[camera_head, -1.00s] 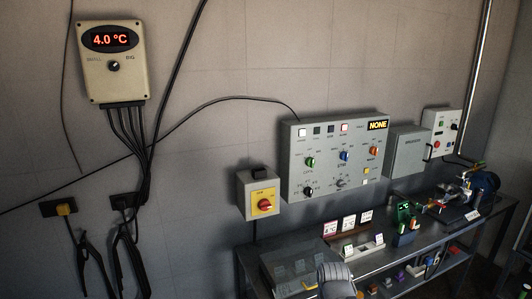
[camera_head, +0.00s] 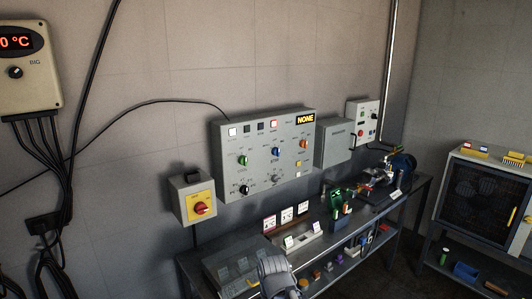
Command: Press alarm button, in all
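A grey control panel (camera_head: 230,185) is on the wall in the middle. Its top row has a white square (camera_head: 233,132), two dark squares and a red-edged lit square (camera_head: 274,125), beside a display (camera_head: 305,119) reading NONE. Below are green, blue, orange and black knobs, and pale yellowish squares (camera_head: 299,164) at the lower right. The lettering is too small to tell which is the alarm button. A smaller panel (camera_head: 363,108) with small coloured controls is further right. A grey rounded part of my arm shows at the bottom, well below the panel; my gripper is not in view.
A yellow switch box with a red knob (camera_head: 202,209) is left of the panel. A grey box (camera_head: 336,142) is right of it. A workbench (camera_head: 185,262) with cards, small items and a machine (camera_head: 400,165) runs below. A dark-fronted cabinet (camera_head: 476,202) stands at the right.

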